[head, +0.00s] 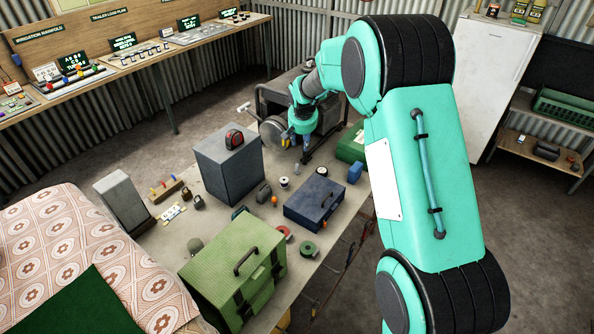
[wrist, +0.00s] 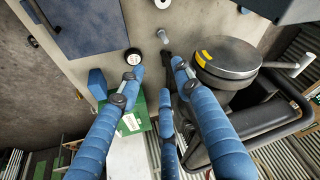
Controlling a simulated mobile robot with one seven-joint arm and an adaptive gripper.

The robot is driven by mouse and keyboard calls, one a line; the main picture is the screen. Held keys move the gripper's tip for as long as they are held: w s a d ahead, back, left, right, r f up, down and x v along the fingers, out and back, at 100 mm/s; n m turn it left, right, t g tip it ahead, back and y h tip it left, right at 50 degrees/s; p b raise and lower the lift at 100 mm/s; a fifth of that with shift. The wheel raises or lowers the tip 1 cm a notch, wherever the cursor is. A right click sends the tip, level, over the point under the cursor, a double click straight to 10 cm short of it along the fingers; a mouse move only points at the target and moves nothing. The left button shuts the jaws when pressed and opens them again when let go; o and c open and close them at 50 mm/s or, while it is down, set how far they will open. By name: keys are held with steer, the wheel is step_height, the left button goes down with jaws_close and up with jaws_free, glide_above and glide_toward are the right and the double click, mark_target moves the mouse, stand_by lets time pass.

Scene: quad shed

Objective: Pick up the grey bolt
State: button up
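A small grey piece that looks like the grey bolt (wrist: 162,35) is on the pale table top near the upper middle of the wrist view. I cannot make it out surely in the head view. My gripper (wrist: 157,76) has blue padded fingers, spread apart with nothing between them. The bolt lies beyond the fingertips, apart from them. In the head view my gripper (head: 306,143) hangs at the table's far end, beside the engine-like machine, and my arm hides part of that area.
The machine with a round grey drum (wrist: 226,60) and black tube frame stands close right of the fingers. A black round item (wrist: 132,55), a blue block (wrist: 97,84) and a green box (wrist: 137,118) are to the left. A blue case (head: 314,202) lies nearer.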

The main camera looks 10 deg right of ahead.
steer(key=w+x, duration=0.1)
steer(key=x, duration=0.7)
steer(key=shift+a+f, duration=0.15)
steer(key=shift+a, duration=0.5)
steer(key=shift+w+f, duration=0.15)
glide_above(297, 165)
steer(key=s, duration=0.2)
step_height(297, 165, down, 8)
steer(key=shift+b, duration=0.35)
steer(key=shift+a, duration=0.1)
steer(key=shift+b+x, duration=0.35)
steer(key=shift+x, duration=2.05)
jaws_close()
